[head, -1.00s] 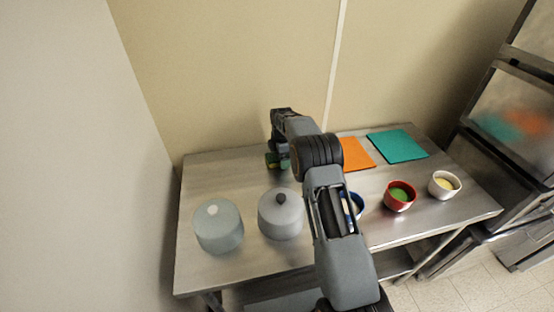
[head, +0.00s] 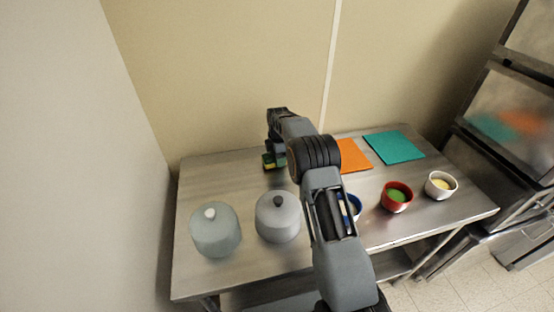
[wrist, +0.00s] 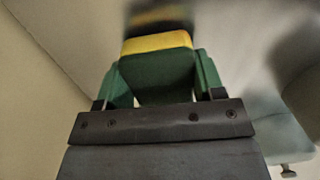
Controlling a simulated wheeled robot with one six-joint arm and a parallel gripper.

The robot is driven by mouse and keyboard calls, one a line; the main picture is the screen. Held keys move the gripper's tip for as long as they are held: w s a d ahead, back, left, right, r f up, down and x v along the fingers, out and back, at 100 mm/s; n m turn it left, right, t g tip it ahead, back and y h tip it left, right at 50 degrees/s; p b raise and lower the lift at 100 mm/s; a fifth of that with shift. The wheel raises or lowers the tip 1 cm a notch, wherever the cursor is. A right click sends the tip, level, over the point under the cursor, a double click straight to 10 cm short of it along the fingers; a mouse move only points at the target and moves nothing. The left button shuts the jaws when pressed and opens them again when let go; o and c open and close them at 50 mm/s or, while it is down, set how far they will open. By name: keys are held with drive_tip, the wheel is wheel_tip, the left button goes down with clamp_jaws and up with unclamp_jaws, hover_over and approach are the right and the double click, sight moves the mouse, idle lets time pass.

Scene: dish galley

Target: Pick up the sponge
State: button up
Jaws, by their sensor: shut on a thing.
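The sponge is yellow with a dark green side. In the wrist view the sponge (wrist: 157,42) sits between the two green fingers of my gripper (wrist: 160,80), which are shut on it. In the head view my gripper (head: 273,157) is over the back left part of the table, and a bit of the sponge (head: 268,165) shows at its tip. My arm hides part of the table there. A dark blurred reflection shows beyond the sponge in the wrist view; I cannot tell the exact gap to the table top.
On the steel table (head: 205,180) stand two grey lidded pots, a left pot (head: 215,232) and a right pot (head: 278,218). To the right are a blue bowl (head: 356,207), a red bowl (head: 397,198), a white bowl (head: 441,186), an orange mat (head: 353,156) and a teal mat (head: 394,147).

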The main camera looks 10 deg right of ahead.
wheel_tip(320, 180, up, 27)
drive_tip(key=p, duration=0.6)
drive_tip(key=shift+o, duration=1.4)
drive_tip(key=shift+c, duration=1.2)
